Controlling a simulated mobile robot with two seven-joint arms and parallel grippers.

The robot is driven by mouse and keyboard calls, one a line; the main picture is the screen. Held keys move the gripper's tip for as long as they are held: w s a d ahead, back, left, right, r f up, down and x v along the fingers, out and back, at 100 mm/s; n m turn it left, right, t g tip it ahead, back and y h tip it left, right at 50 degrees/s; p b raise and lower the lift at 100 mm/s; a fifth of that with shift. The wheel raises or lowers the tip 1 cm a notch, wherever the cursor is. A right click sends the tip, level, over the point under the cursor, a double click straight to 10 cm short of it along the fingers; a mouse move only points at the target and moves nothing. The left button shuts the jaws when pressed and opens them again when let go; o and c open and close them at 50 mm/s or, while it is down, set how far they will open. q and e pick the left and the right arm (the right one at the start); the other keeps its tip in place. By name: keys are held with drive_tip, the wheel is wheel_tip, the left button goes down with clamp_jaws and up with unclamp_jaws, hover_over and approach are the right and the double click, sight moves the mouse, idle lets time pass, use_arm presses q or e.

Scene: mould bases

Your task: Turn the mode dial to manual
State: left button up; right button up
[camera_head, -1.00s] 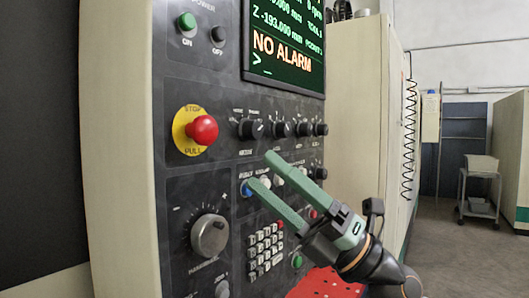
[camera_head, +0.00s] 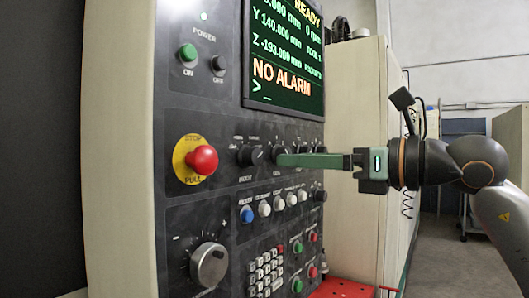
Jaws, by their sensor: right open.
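The mode dial (camera_head: 250,155) is a black knob at the left end of a row of black knobs on the machine's control panel. The small print around it is too blurred to read its setting surely. My right gripper (camera_head: 281,159) comes in from the right with its green fingers level, pointing left at the panel. The fingers overlap in this view. Their tips lie just right of the mode dial, over the second knob (camera_head: 279,151), and hide part of the row. I cannot tell whether they touch that knob. My left gripper is out of view.
A red stop button (camera_head: 203,160) sticks out left of the dial. Coloured push buttons (camera_head: 264,209), a large handwheel (camera_head: 209,265) and a keypad (camera_head: 265,274) lie below. The screen (camera_head: 284,55) above reads NO ALARM. Free space lies right of the panel.

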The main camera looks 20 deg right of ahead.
sight(258, 158)
drive_tip(key=p+x, duration=0.1)
drive_tip(key=x, duration=0.5)
drive_tip(key=shift+w+a+r+p, duration=0.1)
drive_tip(key=shift+p, duration=0.25)
drive_tip(key=shift+w+a, duration=0.4)
drive_tip(key=shift+w, duration=0.15)
drive_tip(key=shift+c, duration=0.3)
clamp_jaws()
